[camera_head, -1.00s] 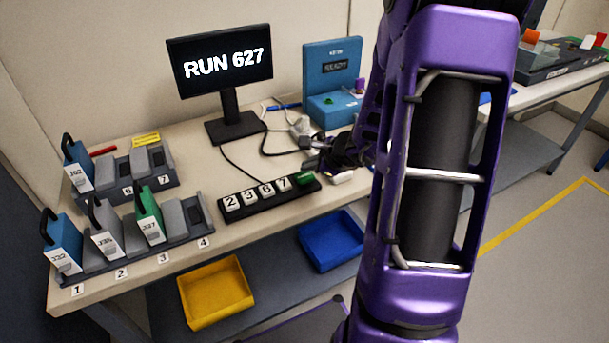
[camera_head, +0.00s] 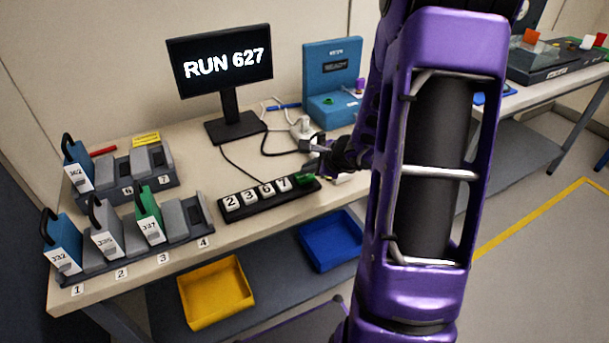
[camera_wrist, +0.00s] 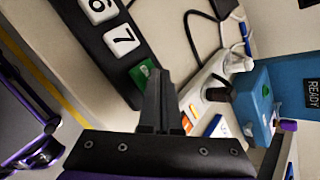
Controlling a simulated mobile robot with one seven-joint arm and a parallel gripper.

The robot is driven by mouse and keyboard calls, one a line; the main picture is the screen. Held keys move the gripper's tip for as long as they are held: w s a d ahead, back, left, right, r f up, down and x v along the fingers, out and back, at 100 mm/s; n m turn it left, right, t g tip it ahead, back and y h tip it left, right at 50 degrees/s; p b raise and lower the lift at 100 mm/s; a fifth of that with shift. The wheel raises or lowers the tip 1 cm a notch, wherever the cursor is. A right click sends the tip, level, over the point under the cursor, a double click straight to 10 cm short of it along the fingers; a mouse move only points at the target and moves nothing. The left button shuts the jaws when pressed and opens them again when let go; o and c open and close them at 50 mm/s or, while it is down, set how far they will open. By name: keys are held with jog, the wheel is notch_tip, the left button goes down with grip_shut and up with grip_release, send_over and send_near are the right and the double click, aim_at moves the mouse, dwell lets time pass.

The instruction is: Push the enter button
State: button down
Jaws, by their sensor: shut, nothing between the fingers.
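The green enter button (camera_head: 304,183) is at the right end of a black keypad strip (camera_head: 262,205), beside white keys numbered 2, 3, 6 and 7. My gripper (camera_head: 310,167) is shut and empty, with its fingertips close above the button. In the wrist view, the green button (camera_wrist: 143,72) shows just left of the shut fingertips (camera_wrist: 158,74), partly covered by them. I cannot tell whether they touch.
A white power strip (camera_wrist: 213,82) with cables and a blue box (camera_head: 332,80) stand behind the gripper. Slotted racks with labelled cassettes (camera_head: 62,240) are on the left. Yellow (camera_head: 215,293) and blue (camera_head: 331,240) bins sit below the table edge.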

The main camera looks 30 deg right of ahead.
aim_at(308, 177)
jog(key=shift+f, duration=0.45)
jog(key=shift+r, duration=0.1)
dwell(0.4)
jog(key=shift+r+p, duration=0.55)
jog(key=shift+r, duration=0.25)
jog(key=shift+r+p, duration=1.8)
jog(key=shift+r, duration=0.7)
